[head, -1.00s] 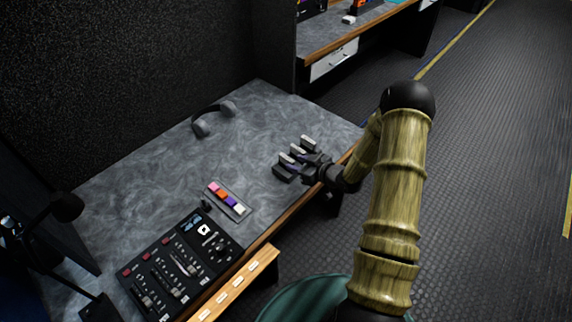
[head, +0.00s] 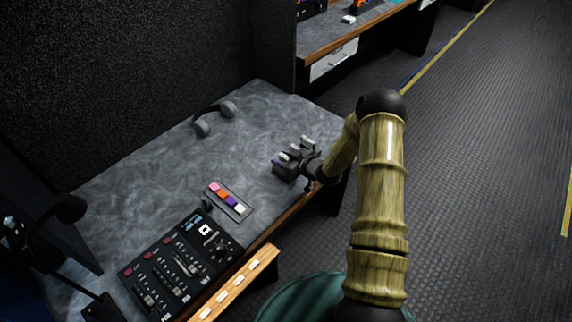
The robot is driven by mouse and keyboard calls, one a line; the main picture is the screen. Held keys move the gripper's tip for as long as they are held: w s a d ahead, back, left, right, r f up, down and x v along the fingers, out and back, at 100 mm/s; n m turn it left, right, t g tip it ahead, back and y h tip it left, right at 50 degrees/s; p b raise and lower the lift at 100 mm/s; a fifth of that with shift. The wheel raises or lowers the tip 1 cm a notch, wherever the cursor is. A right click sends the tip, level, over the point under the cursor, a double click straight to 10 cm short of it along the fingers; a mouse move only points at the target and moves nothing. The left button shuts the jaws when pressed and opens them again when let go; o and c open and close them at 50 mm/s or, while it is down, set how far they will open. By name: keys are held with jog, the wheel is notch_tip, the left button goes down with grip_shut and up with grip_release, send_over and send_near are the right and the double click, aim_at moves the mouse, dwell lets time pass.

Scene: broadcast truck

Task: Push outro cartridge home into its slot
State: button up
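My gripper (head: 294,157) is low over the right part of the grey desk, near its wooden front edge. Its dark fingers have pale parts and overlap a small dark block (head: 286,173) on the desk. A small purple patch (head: 276,162) shows at the left side of this cluster. I cannot tell whether it is the outro cartridge. The slot itself is hidden or too small to make out. I cannot tell whether the fingers are apart, closed, or touching anything.
A tray with pink, orange, purple and white pieces (head: 246,213) lies left of my gripper. A mixing console (head: 180,268) and a lamp (head: 68,208) are farther left. Headphones (head: 203,129) lie at the back. A labelled wooden ledge (head: 235,286) juts from the front. The middle desk is clear.

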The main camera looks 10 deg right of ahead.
dwell(0.4)
grip_shut()
notch_tip(320, 180, up, 10)
dwell(0.7)
dwell(0.4)
